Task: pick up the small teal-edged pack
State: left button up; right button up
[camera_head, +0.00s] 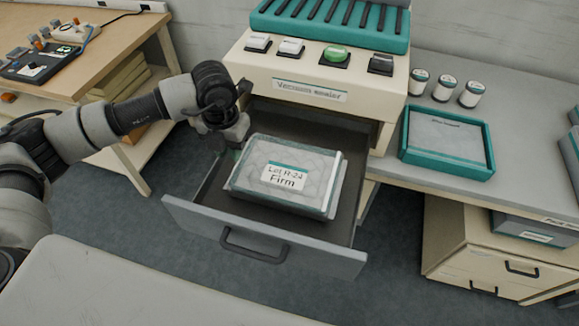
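A clear quilted pack (310,166) with teal edging and a label reading "Lot R-24 Firm" lies flat in the open grey drawer (290,236) under the vacuum sealer. My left gripper (238,133) is at the back left of the drawer, just beyond the pack's far left corner. Its fingertips are small and dark against the drawer, so I cannot tell whether they are open or touch the pack. My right gripper is out of view.
The cream vacuum sealer (350,98) with several buttons stands above the drawer. A teal-rimmed tray (447,171) and three small jars (445,89) are on the grey counter to the right. A wooden bench (108,50) stands at the left.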

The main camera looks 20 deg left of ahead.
aim_at(235, 174)
pick_arm(q)
jog(key=shift+s+f, duration=0.15)
jog(key=shift+f, duration=0.4)
jog(key=shift+s+f, duration=0.15)
jog(key=shift+f, duration=0.65)
notch_tip(235, 174, down, 4)
jog(key=shift+w+f+p, duration=0.15)
jog(key=shift+f+p, duration=0.05)
jog(key=shift+p, duration=0.8)
jog(key=shift+f, duration=0.45)
grip_shut()
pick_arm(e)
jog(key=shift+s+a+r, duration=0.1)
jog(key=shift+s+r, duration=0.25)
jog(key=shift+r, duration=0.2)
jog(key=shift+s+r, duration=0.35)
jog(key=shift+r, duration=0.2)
